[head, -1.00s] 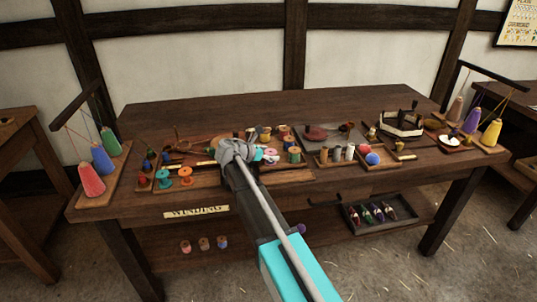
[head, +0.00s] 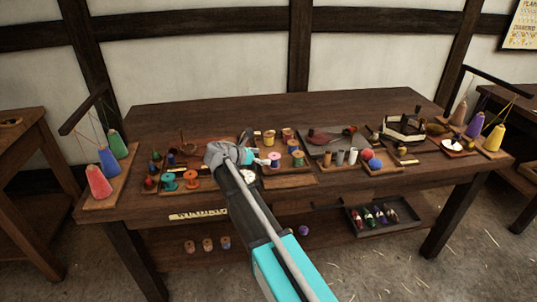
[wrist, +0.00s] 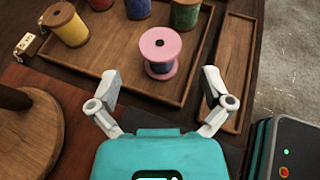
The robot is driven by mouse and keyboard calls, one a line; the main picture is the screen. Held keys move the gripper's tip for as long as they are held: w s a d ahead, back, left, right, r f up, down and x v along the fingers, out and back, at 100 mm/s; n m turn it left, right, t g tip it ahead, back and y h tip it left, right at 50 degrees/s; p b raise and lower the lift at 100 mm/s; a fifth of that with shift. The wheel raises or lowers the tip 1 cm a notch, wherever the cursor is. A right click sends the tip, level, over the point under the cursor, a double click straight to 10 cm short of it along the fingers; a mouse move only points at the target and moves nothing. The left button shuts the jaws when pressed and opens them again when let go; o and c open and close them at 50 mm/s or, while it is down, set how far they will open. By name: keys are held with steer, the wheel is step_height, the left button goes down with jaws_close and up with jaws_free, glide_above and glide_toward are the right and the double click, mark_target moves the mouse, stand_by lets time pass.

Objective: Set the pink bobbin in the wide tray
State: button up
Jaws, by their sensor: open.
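The pink bobbin (wrist: 161,52), with pink flanges and blue-violet thread, stands upright in the wide wooden tray (wrist: 122,64), near its front edge. In the head view the bobbin (head: 274,160) shows just right of my gripper (head: 254,158), and the tray holds several other spools. My gripper (wrist: 158,84) is open, its two fingers apart with nothing between them. In the wrist view the bobbin is beyond the fingertips, apart from them. My arm hides part of the table in the head view.
Yellow (wrist: 66,24), red, blue and green spools share the tray. A narrow empty wooden tray (wrist: 234,68) lies alongside. A round wooden piece (wrist: 25,128) is at the wrist view's left. Teal and orange spools (head: 191,180) stand left of my arm. Thread cones stand at both table ends.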

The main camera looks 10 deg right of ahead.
mark_target(277, 189)
steer(key=p+v, duration=0.2)
steer(key=v, duration=0.4)
steer(key=shift+a, duration=0.2)
steer(key=shift+s, duration=0.1)
steer(key=shift+s+d+f+m, duration=0.2)
steer(key=shift+s+d+m, duration=0.1)
steer(key=shift+d, duration=0.1)
steer(key=s+d+f+m+g+y, duration=0.1)
steer(key=s+d+f+m, duration=0.1)
steer(key=s+m, duration=0.1)
steer(key=s+d+f+m+g+y, duration=0.1)
steer(key=s+d+f+m+y, duration=0.1)
steer(key=s+d, duration=0.1)
steer(key=s+d+f+m+g+y, duration=0.1)
steer(key=s+d+f+m, duration=0.1)
steer(key=s+m, duration=0.1)
steer(key=shift+s+d+f+m+y, duration=0.3)
steer(key=shift+s+d+f, duration=0.1)
steer(key=shift+s, duration=0.15)
steer(key=s+d+f+m+g+y, duration=0.1)
steer(key=s+f+m+y, duration=0.3)
steer(key=s+m, duration=0.9)
steer(key=shift+s+g+y, duration=0.5)
steer(key=shift+s+y, duration=0.1)
steer(key=shift+y, duration=1.3)
steer(key=shift+f, duration=0.15)
